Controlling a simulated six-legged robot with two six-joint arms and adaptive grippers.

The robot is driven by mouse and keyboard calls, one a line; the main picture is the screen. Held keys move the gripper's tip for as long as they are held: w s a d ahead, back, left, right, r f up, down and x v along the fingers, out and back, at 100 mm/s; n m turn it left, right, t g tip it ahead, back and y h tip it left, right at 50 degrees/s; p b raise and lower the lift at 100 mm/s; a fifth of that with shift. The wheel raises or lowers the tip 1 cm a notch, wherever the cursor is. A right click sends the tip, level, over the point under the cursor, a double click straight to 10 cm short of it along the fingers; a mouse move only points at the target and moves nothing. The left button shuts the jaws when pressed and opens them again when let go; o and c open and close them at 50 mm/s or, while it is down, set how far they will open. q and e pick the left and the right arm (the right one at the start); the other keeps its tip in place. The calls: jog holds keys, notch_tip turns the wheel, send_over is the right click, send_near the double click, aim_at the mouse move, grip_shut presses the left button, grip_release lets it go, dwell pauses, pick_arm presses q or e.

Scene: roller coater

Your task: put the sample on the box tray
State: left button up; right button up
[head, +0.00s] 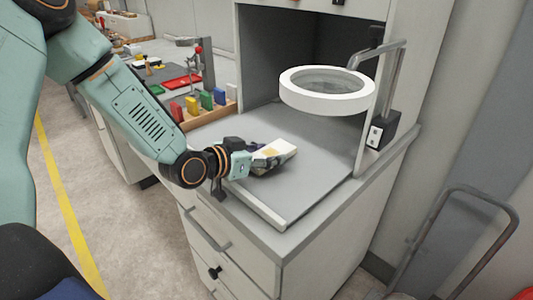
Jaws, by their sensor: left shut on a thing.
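My left gripper (262,164) reaches in from the left over the front left part of the grey worktop. It is shut on a small white block with a yellow-orange patch, which looks like the sample (280,149). The gripper fingers hide part of the block, and I cannot tell whether it touches the surface below. A wooden tray (213,117) with upright red, yellow, green and blue blocks stands at the worktop's back left, beyond my gripper; I cannot tell whether it is the box tray. My right gripper is out of view.
A white ring magnifier (327,91) on a bent metal arm hangs over the back right of the worktop (310,185). The cabinet wall rises behind it. The middle of the worktop is clear. A metal trolley handle (460,235) stands at the lower right.

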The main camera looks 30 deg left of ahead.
pick_arm(q)
jog(key=shift+s+f, duration=0.1)
jog(key=shift+s, duration=0.05)
jog(key=shift+f, duration=0.2)
jog(key=shift+s, duration=0.1)
jog(key=o, duration=1.2)
jog(key=shift+f, duration=0.1)
jog(key=shift+c, duration=0.2)
